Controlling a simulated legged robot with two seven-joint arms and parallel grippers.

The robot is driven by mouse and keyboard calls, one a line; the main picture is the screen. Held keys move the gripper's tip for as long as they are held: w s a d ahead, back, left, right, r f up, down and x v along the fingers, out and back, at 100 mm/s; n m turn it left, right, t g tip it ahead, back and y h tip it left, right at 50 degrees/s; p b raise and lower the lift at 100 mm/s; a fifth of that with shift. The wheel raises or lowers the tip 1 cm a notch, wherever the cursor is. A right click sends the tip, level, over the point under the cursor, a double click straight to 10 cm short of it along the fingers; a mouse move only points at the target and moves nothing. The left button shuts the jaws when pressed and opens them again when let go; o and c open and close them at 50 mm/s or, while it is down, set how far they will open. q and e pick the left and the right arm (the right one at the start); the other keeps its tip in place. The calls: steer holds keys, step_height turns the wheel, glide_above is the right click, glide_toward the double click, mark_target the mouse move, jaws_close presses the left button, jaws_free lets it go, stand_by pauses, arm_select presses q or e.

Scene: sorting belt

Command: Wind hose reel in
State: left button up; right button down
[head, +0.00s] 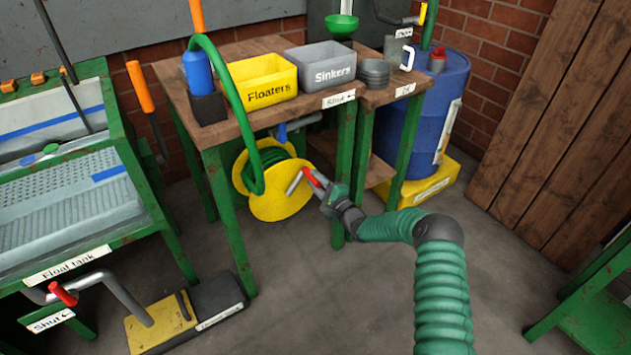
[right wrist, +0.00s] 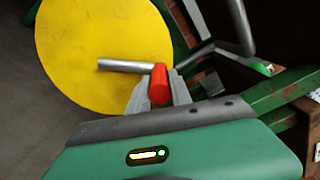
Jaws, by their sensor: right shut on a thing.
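The yellow hose reel (head: 283,206) is mounted low under the wooden bench, and its disc (right wrist: 90,50) fills the upper left of the right wrist view. Green hose (head: 228,84) is partly wound on it and loops up over the bench. A grey crank arm (head: 294,182) stands at the disc's front and ends in a red handle (right wrist: 159,84). My right gripper (head: 318,186) is shut on the red handle, with its fingers on either side of it in the right wrist view (right wrist: 158,94). My left gripper is out of view.
Green bench legs (head: 342,190) stand close to my right gripper. A blue drum (head: 442,105) is behind at right. The floor in front is mostly clear.

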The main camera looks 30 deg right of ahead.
steer(key=shift+s+f, duration=0.1)
steer(key=shift+f, duration=0.15)
steer(key=c, duration=1.3)
jaws_free()
steer(key=shift+o, duration=0.7)
steer(key=shift+r, duration=0.1)
steer(key=shift+s+r, duration=0.1)
steer(key=shift+s, duration=0.1)
steer(key=s+d+p, duration=0.1)
steer(key=s+p, duration=0.5)
steer(key=s, duration=1)
steer(key=shift+s+d+p, duration=0.15)
steer(key=shift+p, duration=0.15)
